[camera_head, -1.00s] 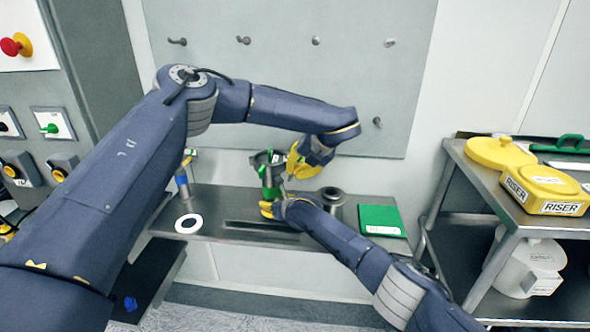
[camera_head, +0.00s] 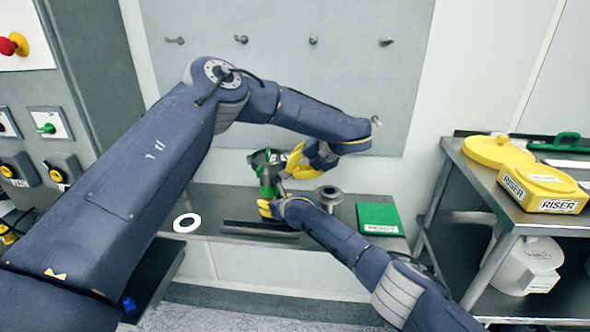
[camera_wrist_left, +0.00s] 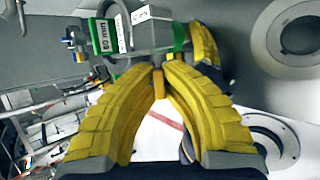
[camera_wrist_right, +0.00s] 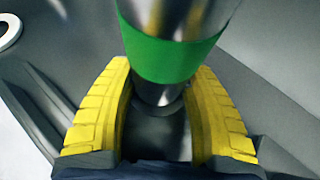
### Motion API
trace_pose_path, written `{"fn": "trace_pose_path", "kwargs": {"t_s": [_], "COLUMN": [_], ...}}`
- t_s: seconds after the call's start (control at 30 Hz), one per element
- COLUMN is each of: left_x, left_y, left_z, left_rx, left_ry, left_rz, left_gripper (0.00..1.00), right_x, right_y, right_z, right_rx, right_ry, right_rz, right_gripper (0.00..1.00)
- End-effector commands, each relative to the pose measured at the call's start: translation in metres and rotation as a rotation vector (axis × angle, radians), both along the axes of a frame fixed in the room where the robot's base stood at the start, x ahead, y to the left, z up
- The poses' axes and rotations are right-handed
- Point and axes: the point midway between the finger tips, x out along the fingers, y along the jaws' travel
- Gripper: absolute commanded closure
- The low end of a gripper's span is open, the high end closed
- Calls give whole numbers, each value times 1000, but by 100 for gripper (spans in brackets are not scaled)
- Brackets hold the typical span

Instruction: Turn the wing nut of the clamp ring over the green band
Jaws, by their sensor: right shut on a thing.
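A metal tube assembly with a green band (camera_head: 269,191) stands upright over the bench. The green band (camera_wrist_right: 172,58) is close in the right wrist view, and it also shows in the left wrist view (camera_wrist_left: 181,37). My right gripper (camera_head: 268,208) is shut around the metal tube (camera_wrist_right: 160,93) just below the band. My left gripper (camera_head: 292,166) is beside the assembly on the right. Its fingertips (camera_wrist_left: 160,68) almost meet near the metal fitting, with a small orange-yellow piece (camera_wrist_left: 158,85) between the fingers. I cannot tell whether they grip it. The wing nut is not clearly visible.
A white ring (camera_head: 186,223) lies at the bench's left. A grey flanged part (camera_head: 329,196) and a green plate (camera_head: 379,218) are to the right.

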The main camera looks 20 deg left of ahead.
Motion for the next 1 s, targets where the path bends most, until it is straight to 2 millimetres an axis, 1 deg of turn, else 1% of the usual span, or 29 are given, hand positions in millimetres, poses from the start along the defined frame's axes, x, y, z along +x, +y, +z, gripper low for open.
{"fn": "trace_pose_path", "kwargs": {"t_s": [0.03, 0.1, 0.33, 0.47, 0.57, 0.8, 1.0], "left_x": [0, 0, 0, -1, -4, -13, -19], "left_y": [0, 0, 0, -6, -15, -44, -66], "left_z": [-1, -1, 0, 6, 14, 43, 63], "left_rx": [0, 0, 0, -1, 1, 0, 1], "left_ry": [1, 1, 0, -1, -2, -3, -1], "left_rz": [1, 1, 0, -1, -2, -1, -1], "left_gripper": [89, 83, 83, 83, 83, 83, 83], "right_x": [0, 0, 0, 0, 0, 0, 0], "right_y": [0, 0, 0, 0, 0, 0, 0], "right_z": [0, 0, 0, 0, 0, 0, 0], "right_rx": [1, 1, 0, 0, 0, 0, 0], "right_ry": [1, 1, 0, 0, 0, 0, 0], "right_rz": [0, 0, 1, 1, 1, 1, 1], "right_gripper": [62, 62, 62, 62, 62, 62, 62]}}
